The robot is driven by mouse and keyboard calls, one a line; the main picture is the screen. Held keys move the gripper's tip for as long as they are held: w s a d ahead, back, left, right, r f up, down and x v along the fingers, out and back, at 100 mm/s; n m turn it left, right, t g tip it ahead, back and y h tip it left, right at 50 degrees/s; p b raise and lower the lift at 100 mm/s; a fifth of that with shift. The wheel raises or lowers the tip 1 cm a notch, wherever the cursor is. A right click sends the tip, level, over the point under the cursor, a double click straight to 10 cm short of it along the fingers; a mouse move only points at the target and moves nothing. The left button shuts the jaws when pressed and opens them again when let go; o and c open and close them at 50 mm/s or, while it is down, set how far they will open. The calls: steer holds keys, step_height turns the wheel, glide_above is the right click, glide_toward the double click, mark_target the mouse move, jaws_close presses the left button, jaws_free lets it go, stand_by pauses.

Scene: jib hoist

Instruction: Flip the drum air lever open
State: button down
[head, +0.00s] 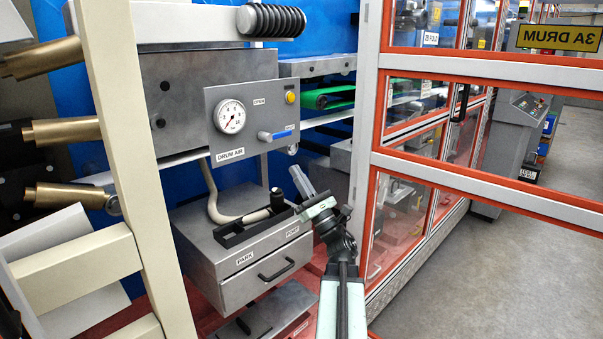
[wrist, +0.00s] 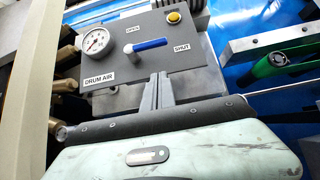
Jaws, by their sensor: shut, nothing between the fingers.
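The drum air lever (head: 280,134) has a blue handle and sits on a grey panel (head: 245,112) with a DRUM AIR label. In the wrist view the lever (wrist: 150,45) lies nearly level, its handle pointing right toward the SHUT label (wrist: 182,48). The OPEN label (wrist: 133,28) is above the lever. My gripper (head: 300,175) is in front of and below the panel, apart from the lever. In the wrist view my gripper's fingers (wrist: 158,80) are together and empty, just below the lever.
A pressure gauge (head: 229,117) and a yellow button (head: 291,97) are on the same panel. Below is a grey drawer box (head: 245,270) with a black tray (head: 240,232) and a hose. A cream post (head: 122,140) stands left; orange-framed glass doors (head: 480,160) stand right.

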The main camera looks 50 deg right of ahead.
mark_target(275, 134)
steer(key=w+r+p, duration=0.3)
steer(key=r+p, duration=0.3)
steer(key=r, duration=0.1)
steer(key=shift+d+r, duration=0.1)
